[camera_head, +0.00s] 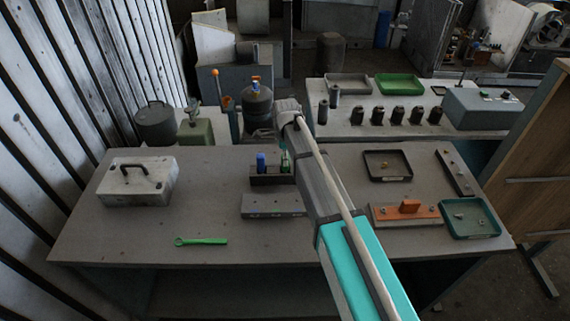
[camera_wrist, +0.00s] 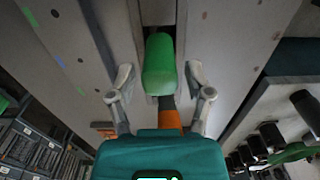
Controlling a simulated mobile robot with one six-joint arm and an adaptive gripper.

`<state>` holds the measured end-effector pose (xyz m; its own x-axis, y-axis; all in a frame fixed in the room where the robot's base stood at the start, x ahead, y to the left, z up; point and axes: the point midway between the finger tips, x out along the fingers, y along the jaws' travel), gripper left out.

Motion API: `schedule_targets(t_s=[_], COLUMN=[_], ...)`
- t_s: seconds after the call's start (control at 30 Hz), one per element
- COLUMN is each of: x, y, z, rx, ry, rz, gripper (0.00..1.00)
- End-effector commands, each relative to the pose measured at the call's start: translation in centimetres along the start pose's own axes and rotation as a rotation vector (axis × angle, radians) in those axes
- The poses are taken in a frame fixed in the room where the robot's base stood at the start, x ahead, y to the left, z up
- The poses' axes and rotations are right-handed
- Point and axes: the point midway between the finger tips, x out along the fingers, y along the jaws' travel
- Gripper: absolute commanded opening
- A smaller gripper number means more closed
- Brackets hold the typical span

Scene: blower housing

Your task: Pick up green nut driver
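The green nut driver (camera_head: 285,161) stands upright in a small dark rack (camera_head: 262,181) on the grey bench, beside a blue-handled driver (camera_head: 261,162). My arm partly covers it in the head view. In the wrist view its green handle (camera_wrist: 159,65) lies between the two fingers of my gripper (camera_wrist: 157,74). The fingers are spread, with a visible gap on each side of the handle. The fingertips are hidden behind my arm in the head view.
A grey block (camera_head: 273,206) lies in front of the rack. A white case (camera_head: 139,182), a green wrench (camera_head: 201,241), a dark tray (camera_head: 388,166), an orange-topped fixture (camera_head: 407,211) and a teal tray (camera_head: 469,218) are also on the bench. The bench's left middle is clear.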

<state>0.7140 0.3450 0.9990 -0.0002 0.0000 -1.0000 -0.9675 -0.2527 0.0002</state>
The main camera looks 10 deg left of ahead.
Motion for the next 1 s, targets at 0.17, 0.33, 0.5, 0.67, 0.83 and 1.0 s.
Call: schedule_targets(t_s=[0.17, 0.33, 0.5, 0.67, 0.83, 1.0], x=[0.0, 0.0, 0.0, -0.1, -0.6, -1.6], y=[0.0, 0.0, 0.0, 0.0, 0.0, 0.0], z=[0.1, 0.1, 0.1, 0.1, 0.1, 0.1], rx=[-0.001, -0.001, -0.001, -0.001, -0.001, -0.001], ry=[0.0, 0.0, 0.0, 0.0, 0.0, 0.0], rz=[0.0, 0.0, 0.0, 0.0, 0.0, 0.0], gripper=[0.22, 0.0, 0.0, 0.0, 0.0, 0.0])
